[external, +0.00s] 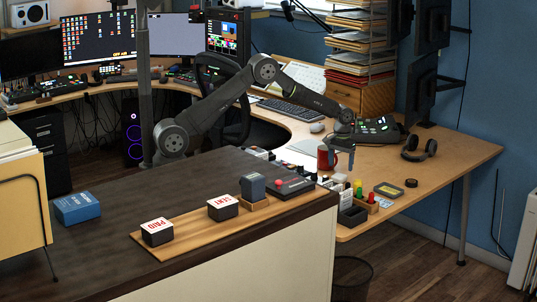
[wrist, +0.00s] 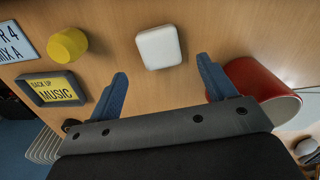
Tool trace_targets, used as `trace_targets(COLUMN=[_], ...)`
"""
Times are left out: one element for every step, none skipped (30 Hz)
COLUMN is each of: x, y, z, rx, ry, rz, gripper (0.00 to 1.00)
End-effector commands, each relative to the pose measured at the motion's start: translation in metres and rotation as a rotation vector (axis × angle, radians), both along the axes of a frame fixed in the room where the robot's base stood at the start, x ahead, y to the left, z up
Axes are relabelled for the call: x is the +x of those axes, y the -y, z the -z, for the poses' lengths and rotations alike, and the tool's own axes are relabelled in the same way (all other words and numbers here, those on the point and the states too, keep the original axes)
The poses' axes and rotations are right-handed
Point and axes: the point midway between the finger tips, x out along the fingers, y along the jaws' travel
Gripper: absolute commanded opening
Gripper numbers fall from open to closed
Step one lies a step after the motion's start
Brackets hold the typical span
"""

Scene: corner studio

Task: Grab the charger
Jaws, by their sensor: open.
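A white rounded square block, which looks like the charger (wrist: 159,47), lies on the wooden desk (wrist: 120,18) in the wrist view. My gripper (wrist: 162,68) has its two blue fingers spread wide, with nothing between them. The charger lies just beyond the fingertips, roughly centred between them and apart from both. In the external view my gripper (external: 342,160) hangs low over the desk beside the red mug.
The red mug (wrist: 256,82) is close beside the right finger in the wrist view. A yellow round piece (wrist: 67,45) and a framed "Back up music" label (wrist: 53,89) lie to the left. Headphones (external: 419,148) lie farther right on the desk in the external view.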

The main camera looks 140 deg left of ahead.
Motion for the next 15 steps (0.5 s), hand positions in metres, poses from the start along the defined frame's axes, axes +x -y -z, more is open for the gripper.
trace_targets(x=[0.0, 0.0, 0.0, 0.0, 0.0, 0.0, 0.0, 0.0, 0.0, 0.0, 0.0, 0.0, 0.0, 0.0, 0.0], y=[0.001, 0.001, 0.002, 0.003, 0.004, 0.005, 0.005, 0.006, 0.006, 0.006, 0.006, 0.005, 0.005, 0.005, 0.005], z=[0.003, 0.005, 0.01, 0.013, 0.018, 0.024, 0.028, 0.033, 0.04, 0.044, 0.047, 0.05, 0.051, 0.052, 0.052], rx=[-0.001, -0.002, -0.002, -0.002, -0.003, -0.004, -0.003, -0.003, -0.003, -0.003, -0.002, -0.001, 0.0, 0.0, 0.001], ry=[-0.001, -0.001, -0.001, -0.001, -0.001, -0.001, -0.001, -0.001, -0.001, -0.001, -0.001, 0.0, 0.0, 0.001, 0.001], rz=[0.0, 0.0, 0.0, 0.0, 0.0, 0.0, 0.0, 0.0, 0.0, 0.0, 0.0, 0.0, 0.0, 0.0, 0.0], gripper=[0.76, 0.76, 0.76, 0.76, 0.76, 0.76, 0.76, 0.76, 0.76, 0.76, 0.76, 0.76, 0.76, 0.76, 0.76])
